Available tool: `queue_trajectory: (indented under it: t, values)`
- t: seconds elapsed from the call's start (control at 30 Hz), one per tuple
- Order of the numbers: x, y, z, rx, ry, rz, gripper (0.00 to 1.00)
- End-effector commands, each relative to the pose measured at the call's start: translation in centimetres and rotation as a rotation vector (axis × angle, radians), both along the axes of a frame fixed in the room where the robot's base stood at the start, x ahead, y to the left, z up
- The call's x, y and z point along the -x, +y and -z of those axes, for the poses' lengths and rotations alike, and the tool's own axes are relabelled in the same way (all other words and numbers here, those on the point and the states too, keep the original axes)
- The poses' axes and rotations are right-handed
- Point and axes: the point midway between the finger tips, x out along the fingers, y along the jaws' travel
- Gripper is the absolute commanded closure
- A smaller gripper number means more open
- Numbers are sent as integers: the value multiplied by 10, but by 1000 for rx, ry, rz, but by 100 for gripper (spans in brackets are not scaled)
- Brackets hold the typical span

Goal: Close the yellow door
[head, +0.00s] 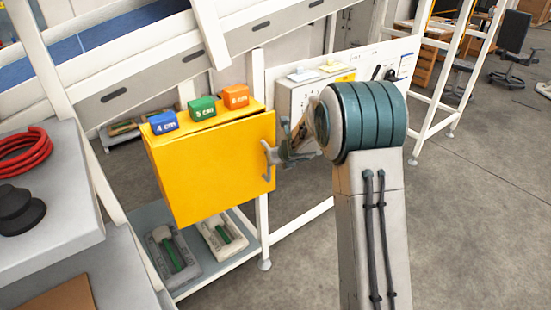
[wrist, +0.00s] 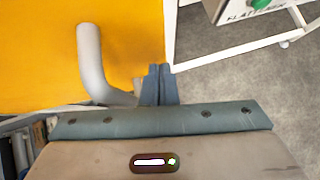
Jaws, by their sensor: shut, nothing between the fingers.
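The yellow door (head: 205,170) is the front face of a yellow cabinet (head: 180,133) left of centre in the head view. My gripper (head: 283,152) is beside the handle at that edge. In the wrist view the door (wrist: 35,55) fills the upper left, with the curved handle (wrist: 90,60) left of my shut, empty fingers (wrist: 159,70). The fingertips are at the door's edge; contact cannot be made out.
Blue (head: 163,121), green (head: 202,108) and orange (head: 236,97) labelled blocks stand on the cabinet. A grey shelf (head: 205,277) with tools lies below. A grey worktop (head: 70,215) with a red coil (head: 28,150) is at left. White frame posts (head: 262,215) stand close by.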

Motion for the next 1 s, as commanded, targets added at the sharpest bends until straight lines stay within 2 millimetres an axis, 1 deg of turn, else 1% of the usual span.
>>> queue_trajectory:
  t: [0.57, 0.67, 0.8, 0.83, 0.87, 1.0]
  values:
    - [2, 1, 1, 1, 0, -2, 100]
    - [8, -3, 3, 0, 0, -3, 100]
    - [23, -14, 4, 1, -1, -6, 100]
    - [28, -17, 2, 1, -1, -7, 100]
    - [31, -18, -11, 1, -5, -10, 100]
    - [51, -31, -35, 2, -3, -8, 100]
